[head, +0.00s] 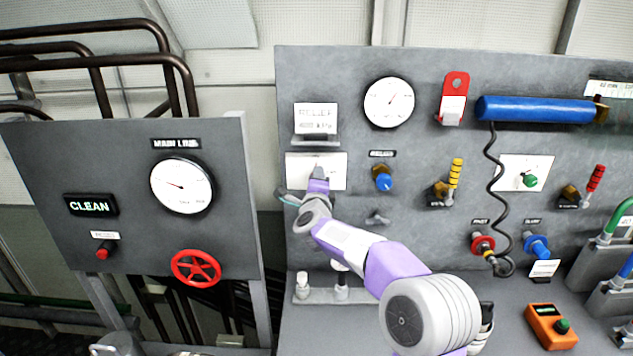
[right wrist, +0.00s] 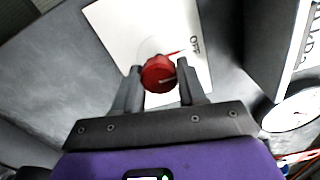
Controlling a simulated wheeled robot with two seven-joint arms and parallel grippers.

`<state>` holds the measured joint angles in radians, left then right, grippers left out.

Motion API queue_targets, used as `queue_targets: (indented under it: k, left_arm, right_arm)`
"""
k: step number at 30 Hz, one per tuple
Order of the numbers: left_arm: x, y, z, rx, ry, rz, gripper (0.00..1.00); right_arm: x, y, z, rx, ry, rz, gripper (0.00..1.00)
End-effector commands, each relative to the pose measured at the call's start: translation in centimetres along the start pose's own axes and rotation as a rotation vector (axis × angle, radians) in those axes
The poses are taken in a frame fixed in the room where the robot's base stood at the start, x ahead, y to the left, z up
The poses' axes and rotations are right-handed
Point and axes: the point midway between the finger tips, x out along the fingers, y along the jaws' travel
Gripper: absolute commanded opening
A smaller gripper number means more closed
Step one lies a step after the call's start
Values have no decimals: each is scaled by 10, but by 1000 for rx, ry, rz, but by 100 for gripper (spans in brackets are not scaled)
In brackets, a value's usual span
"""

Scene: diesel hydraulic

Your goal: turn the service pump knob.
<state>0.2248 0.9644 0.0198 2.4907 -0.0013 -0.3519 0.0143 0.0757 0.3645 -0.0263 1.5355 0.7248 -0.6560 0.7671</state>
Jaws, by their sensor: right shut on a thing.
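My left gripper is in neither view.
A red valve wheel (head: 196,267) is on the left panel. An orange box (head: 551,326) lies on the ledge.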

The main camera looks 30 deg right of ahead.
Motion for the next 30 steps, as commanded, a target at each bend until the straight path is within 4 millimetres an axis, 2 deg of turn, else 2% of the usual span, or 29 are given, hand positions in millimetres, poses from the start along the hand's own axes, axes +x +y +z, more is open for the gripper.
queue_targets:
  k: [1, 5, 13, 17, 30]
  left_arm:
    - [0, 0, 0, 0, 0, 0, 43]
    - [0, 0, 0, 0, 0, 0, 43]
    - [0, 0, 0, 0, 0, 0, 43]
    - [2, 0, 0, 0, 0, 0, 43]
    - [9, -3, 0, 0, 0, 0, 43]
  right_arm:
    - [0, 2, -1, 0, 2, 4, 45]
    - [0, 2, -1, 0, 2, 3, 65]
    - [0, 0, 0, 1, 1, 1, 65]
    - [-7, 0, 0, 2, 0, 1, 65]
    - [-67, 1, 0, 2, -1, 2, 65]
